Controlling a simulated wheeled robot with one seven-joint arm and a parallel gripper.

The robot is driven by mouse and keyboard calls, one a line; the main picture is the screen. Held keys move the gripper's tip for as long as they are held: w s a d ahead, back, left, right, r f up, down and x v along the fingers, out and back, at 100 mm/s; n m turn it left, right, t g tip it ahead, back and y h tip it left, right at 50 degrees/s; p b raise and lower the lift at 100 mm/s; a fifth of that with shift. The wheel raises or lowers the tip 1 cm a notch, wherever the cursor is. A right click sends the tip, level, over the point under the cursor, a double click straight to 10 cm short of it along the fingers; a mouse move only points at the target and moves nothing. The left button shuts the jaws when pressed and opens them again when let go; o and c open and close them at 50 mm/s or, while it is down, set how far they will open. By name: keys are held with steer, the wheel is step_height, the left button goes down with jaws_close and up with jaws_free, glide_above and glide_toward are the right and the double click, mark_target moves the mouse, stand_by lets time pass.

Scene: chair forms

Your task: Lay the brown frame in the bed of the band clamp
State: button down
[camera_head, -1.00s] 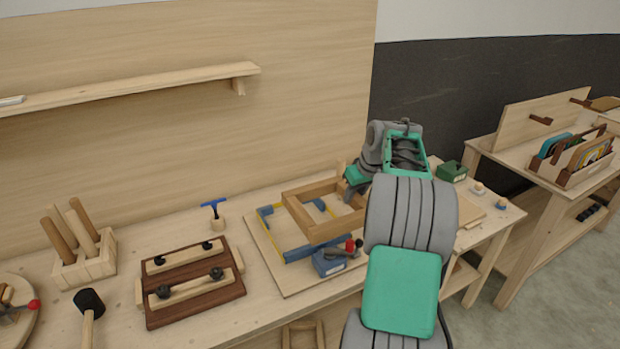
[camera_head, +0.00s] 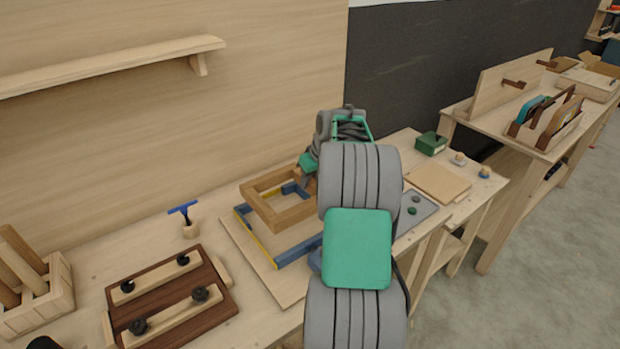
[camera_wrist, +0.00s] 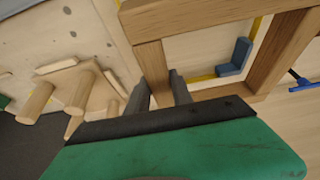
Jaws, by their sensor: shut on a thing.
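The brown frame (camera_head: 284,217) is a square of wooden bars, held above the bed of the band clamp. My gripper (camera_head: 310,178) is shut on one bar at the frame's right side. The wrist view shows the dark fingers (camera_wrist: 160,92) on either side of that bar of the frame (camera_wrist: 195,22). The band clamp's bed (camera_head: 252,262) is a pale board with blue corner blocks and a yellow band below the frame. A blue corner block (camera_wrist: 235,57) shows through the frame's opening. My arm hides the clamp's right part and handle.
A dark wooden jig (camera_head: 170,298) with black knobs stands left of the clamp. A blue-handled tool (camera_head: 184,212) stands behind it. A grey plate (camera_head: 414,213), a pale board (camera_head: 437,182) and a green box (camera_head: 431,144) lie to the right. The back wall rises close behind.

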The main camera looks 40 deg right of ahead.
steer(key=shift+f+b, duration=3)
steer(key=shift+f, duration=1.85)
steer(key=c, duration=1)
jaws_free()
steer(key=shift+c, duration=0.2)
steer(key=shift+s, duration=0.1)
steer(key=shift+r+p, duration=3.1)
steer(key=shift+r, duration=1.9)
